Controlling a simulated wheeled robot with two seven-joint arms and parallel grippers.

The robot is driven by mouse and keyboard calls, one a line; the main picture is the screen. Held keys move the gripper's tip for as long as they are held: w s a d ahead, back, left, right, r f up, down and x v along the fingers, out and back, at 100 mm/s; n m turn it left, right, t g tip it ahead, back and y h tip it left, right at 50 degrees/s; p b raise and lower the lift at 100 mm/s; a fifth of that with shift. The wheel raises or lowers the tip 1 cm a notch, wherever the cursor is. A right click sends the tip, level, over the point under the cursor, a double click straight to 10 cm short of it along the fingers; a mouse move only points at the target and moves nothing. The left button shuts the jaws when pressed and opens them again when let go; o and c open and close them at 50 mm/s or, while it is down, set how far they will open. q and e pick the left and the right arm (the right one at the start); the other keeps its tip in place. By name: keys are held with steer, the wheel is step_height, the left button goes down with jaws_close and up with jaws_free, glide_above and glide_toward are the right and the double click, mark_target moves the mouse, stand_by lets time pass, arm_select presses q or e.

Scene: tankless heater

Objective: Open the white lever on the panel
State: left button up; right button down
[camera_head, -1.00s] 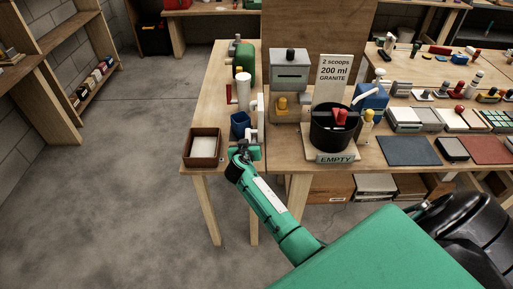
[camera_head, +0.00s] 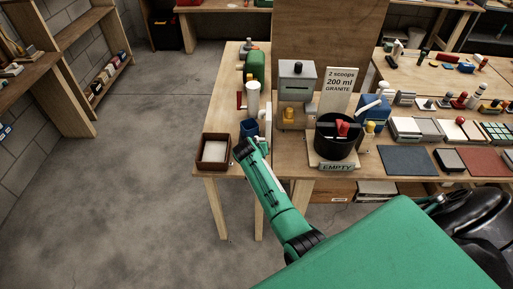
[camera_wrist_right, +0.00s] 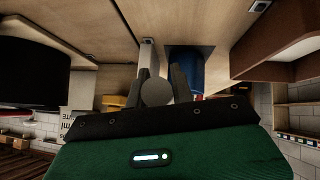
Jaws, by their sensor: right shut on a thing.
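The white panel (camera_head: 268,101) stands upright near the left table's inner edge and shows almost edge-on in the head view. My right gripper (camera_head: 242,149) is at its near end, beside the blue cup (camera_head: 249,128). In the right wrist view the two fingers of my right gripper (camera_wrist_right: 159,84) are shut on a round, shadowed grey piece (camera_wrist_right: 155,93), which looks like the end of the white lever. The panel's pale edge (camera_wrist_right: 147,56) rises just beyond it. The rest of the lever is hidden by the gripper.
A brown tray (camera_head: 204,165) stands left of my right gripper at the table corner. The blue cup (camera_wrist_right: 186,70) is close beside the fingers. A black pot (camera_head: 335,149) with an EMPTY sign and a grey machine (camera_head: 296,77) stand to the right. The floor at left is clear.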

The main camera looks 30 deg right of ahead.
arm_select(q)
steer(key=shift+w, duration=0.3)
arm_select(e)
steer(key=shift+r, duration=0.1)
arm_select(q)
steer(key=shift+w, duration=0.1)
arm_select(e)
steer(key=c, duration=1.2)
jaws_free()
arm_select(q)
step_height(320, 180, down, 3)
steer(key=b, duration=0.3)
arm_select(e)
steer(key=v, duration=1.3)
steer(key=shift+s+a+r, duration=0.15)
steer(key=shift+r, duration=0.05)
steer(key=shift+f, duration=0.1)
